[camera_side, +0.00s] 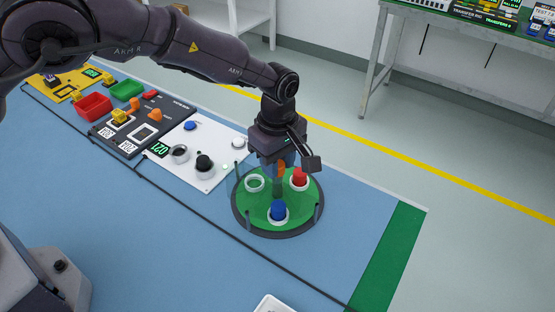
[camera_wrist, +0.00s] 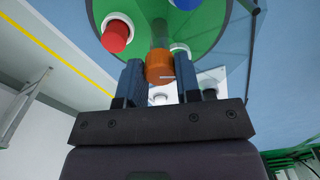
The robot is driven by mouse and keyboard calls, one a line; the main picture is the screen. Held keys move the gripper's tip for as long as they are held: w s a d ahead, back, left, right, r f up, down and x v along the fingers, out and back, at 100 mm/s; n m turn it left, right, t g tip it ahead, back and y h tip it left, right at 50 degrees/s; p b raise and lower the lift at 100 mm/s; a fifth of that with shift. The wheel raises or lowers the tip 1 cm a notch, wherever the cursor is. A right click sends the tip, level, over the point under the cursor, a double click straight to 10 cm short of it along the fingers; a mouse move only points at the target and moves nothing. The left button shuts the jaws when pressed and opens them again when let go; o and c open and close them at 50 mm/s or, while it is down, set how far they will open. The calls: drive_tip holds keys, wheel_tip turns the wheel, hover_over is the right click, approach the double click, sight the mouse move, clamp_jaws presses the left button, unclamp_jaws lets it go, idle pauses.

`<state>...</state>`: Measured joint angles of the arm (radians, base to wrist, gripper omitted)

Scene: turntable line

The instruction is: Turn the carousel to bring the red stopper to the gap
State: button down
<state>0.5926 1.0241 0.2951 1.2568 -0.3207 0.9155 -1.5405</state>
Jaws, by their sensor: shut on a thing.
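The carousel (camera_side: 260,212) is a round green disc with a dark rim, set in the blue table. The red stopper (camera_side: 299,177) stands in a white ring on its right side, and it shows at upper left in the wrist view (camera_wrist: 117,37). A blue stopper (camera_side: 278,208) stands in a ring at the front. A third white ring (camera_side: 255,183) at the left looks empty. My gripper (camera_side: 281,167) is above the disc's middle, shut on the orange knob (camera_wrist: 159,67) of the central post. A clear guard surrounds the disc; I cannot tell where its gap is.
Thin dark posts (camera_side: 316,213) stand around the carousel's edge. A white panel (camera_side: 208,160) with a black knob (camera_side: 204,163) and buttons lies to its left. Farther left are a dark panel (camera_side: 126,127), a red tray (camera_side: 94,105) and a green tray (camera_side: 127,90). The table in front is mostly clear.

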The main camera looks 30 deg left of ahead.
drive_tip(key=shift+r+n, duration=0.1)
drive_tip(key=shift+n, duration=2.4)
drive_tip(key=c, duration=0.8)
unclamp_jaws()
wheel_tip(320, 180, up, 13)
